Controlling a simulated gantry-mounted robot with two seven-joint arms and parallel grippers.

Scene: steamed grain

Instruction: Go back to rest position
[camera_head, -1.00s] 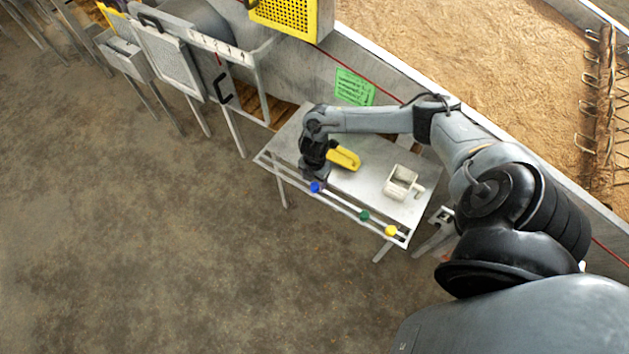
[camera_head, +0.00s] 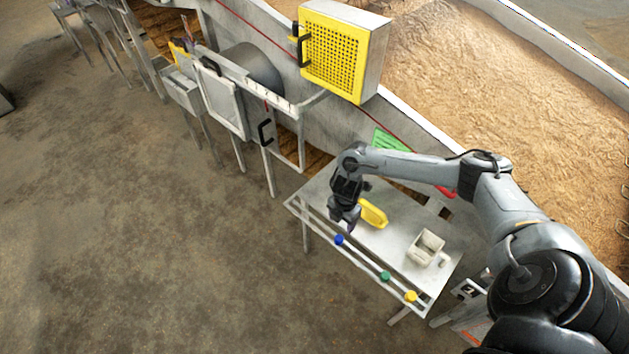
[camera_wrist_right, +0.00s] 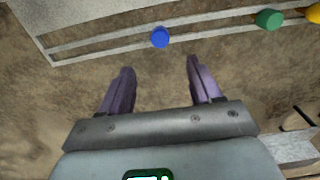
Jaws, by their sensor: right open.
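My right gripper (camera_head: 345,218) hangs over the front left part of the metal table (camera_head: 395,243) in the head view, beside a yellow object (camera_head: 374,213). In the right wrist view its two purple fingers (camera_wrist_right: 158,85) are spread apart with nothing between them. The floor and the table's front rail show beyond them. A blue knob (camera_wrist_right: 160,37) on the rail lies just past the fingertips in that view, apart from them. My left gripper is not in view.
A white container (camera_head: 426,248) stands on the table's right part. Green (camera_head: 385,276) and yellow (camera_head: 411,296) knobs sit on the front rail. A yellow perforated box (camera_head: 345,50) and a frame with panels stand behind and left. The floor (camera_head: 140,230) in front is clear.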

